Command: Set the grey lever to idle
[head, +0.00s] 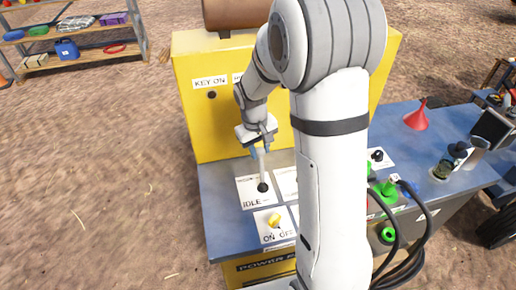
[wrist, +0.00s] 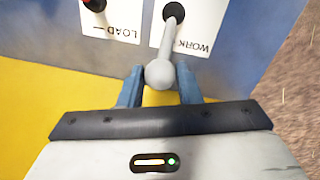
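The grey lever rises from a black round base (head: 263,187) on a white plate whose near edge reads IDLE (head: 256,202). In the wrist view the lever's ball knob (wrist: 159,73) sits between my gripper's two blue fingers (wrist: 160,88), with narrow gaps on both sides, so the fingers are open around it. The wrist view shows the upside-down word WORK (wrist: 193,45) beside the lever. In the head view my gripper (head: 261,150) points down over the lever's top. The lever stands near upright there; its exact setting is hard to tell.
A yellow ON/OFF switch (head: 274,220) sits in front of the lever plate. A LOAD plate (wrist: 110,20) with a red knob (wrist: 95,4) is beside it. The yellow panel (head: 215,125) rises behind. A red funnel (head: 417,117) stands right; black cables (head: 405,235) hang at the right.

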